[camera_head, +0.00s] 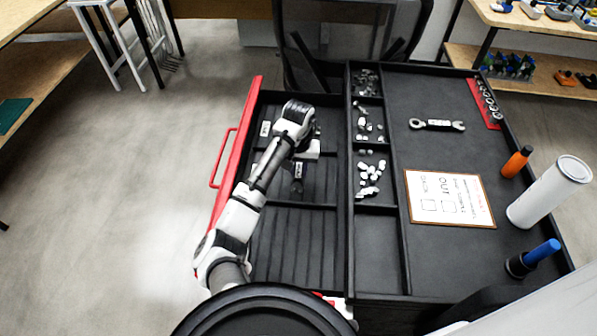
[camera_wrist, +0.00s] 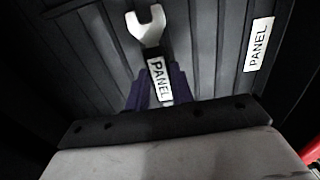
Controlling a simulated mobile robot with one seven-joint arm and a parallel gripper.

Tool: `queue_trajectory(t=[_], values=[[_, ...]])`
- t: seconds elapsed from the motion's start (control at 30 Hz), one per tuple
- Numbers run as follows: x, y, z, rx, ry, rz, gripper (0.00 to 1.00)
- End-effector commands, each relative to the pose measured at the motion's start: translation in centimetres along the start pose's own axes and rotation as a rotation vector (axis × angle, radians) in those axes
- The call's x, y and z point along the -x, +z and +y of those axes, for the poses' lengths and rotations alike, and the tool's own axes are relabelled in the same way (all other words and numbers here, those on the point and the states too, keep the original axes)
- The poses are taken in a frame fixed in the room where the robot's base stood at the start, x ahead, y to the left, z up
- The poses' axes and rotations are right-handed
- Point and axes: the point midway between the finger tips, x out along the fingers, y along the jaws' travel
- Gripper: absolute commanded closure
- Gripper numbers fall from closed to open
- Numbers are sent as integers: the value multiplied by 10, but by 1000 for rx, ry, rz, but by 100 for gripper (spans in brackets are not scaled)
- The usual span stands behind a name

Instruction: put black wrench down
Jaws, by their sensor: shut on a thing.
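A wrench (camera_wrist: 147,27) with a silver open jaw and a black handle labelled PANEL is in my gripper (camera_wrist: 158,94) in the wrist view. The purple fingers are shut on its handle, and its open jaw points away from the palm. My gripper (camera_head: 304,150) is inside the open drawer (camera_head: 290,235) of the cart in the head view. The ribbed drawer floor lies under the wrench; I cannot tell whether they touch. A PANEL label (camera_wrist: 258,44) is on the drawer floor to the right of the wrench. The wrench's far end is hidden by the gripper.
Another wrench (camera_head: 437,124) lies on the cart top, above a framed card (camera_head: 449,198). Compartments (camera_head: 371,180) of small parts border the drawer. An orange bottle (camera_head: 516,162), a white cylinder (camera_head: 550,191) and a blue-topped item (camera_head: 541,252) stand at the right. The drawer's red front (camera_head: 240,140) bounds the left.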

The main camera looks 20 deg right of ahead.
Motion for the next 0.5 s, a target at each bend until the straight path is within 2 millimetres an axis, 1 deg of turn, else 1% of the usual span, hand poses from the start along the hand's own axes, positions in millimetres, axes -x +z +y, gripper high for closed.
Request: queue_trajectory(t=[0.03,0.1,0.17,0.5], values=[[-7,0,0,1,-1,-4,100],[-16,0,0,1,0,-2,100],[-21,0,0,0,0,-1,100],[-24,0,0,0,1,0,100]])
